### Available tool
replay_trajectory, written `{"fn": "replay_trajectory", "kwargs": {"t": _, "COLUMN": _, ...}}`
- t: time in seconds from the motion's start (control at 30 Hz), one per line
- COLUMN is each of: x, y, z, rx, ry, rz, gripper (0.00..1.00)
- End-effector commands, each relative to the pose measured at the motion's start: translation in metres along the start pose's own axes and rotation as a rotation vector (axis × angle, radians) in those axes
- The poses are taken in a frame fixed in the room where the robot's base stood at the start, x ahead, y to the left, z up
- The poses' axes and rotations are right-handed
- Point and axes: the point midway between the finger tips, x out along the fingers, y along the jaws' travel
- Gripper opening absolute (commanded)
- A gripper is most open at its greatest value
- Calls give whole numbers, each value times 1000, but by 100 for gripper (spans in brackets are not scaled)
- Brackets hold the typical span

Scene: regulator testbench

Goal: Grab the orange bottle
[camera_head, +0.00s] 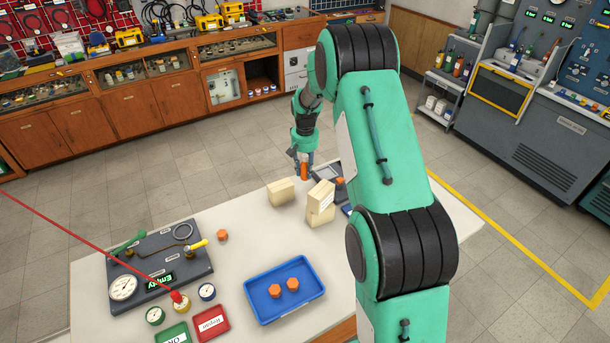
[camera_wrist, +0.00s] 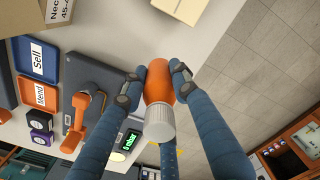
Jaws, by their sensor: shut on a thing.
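The orange bottle (camera_wrist: 159,82) has a ribbed grey-white cap (camera_wrist: 160,124). In the wrist view it sits between the finger pads of my gripper (camera_wrist: 157,88), which is shut on it from both sides. In the head view the bottle (camera_head: 304,171) shows small and upright between the fingers of my gripper (camera_head: 304,162), at the far edge of the white table (camera_head: 240,215). Whether its base touches the table is too small to tell.
Beige boxes (camera_head: 320,202) stand close to my gripper. A blue tray (camera_head: 262,308) with orange hexagonal pieces and a dark gauge board (camera_head: 155,262) lie nearer. A dark device with an orange handle (camera_wrist: 84,115) is beside the bottle. Open floor lies beyond the table's far edge.

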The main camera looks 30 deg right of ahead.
Motion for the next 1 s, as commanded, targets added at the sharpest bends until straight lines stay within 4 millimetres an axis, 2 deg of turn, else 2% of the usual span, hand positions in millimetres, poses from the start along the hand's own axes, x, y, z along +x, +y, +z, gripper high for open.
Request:
{"fn": "replay_trajectory", "kwargs": {"t": 0.03, "x": -10, "y": 0, "z": -1, "rx": 0, "ry": 3, "rz": 0, "gripper": 0}}
{"fn": "replay_trajectory", "kwargs": {"t": 0.2, "x": -36, "y": 0, "z": -1, "rx": 0, "ry": 2, "rz": 0, "gripper": 0}}
{"fn": "replay_trajectory", "kwargs": {"t": 0.4, "x": -54, "y": 0, "z": 0, "rx": 0, "ry": 2, "rz": 0, "gripper": 0}}
{"fn": "replay_trajectory", "kwargs": {"t": 1.0, "x": -58, "y": 0, "z": 0, "rx": 0, "ry": 1, "rz": 0, "gripper": 0}}
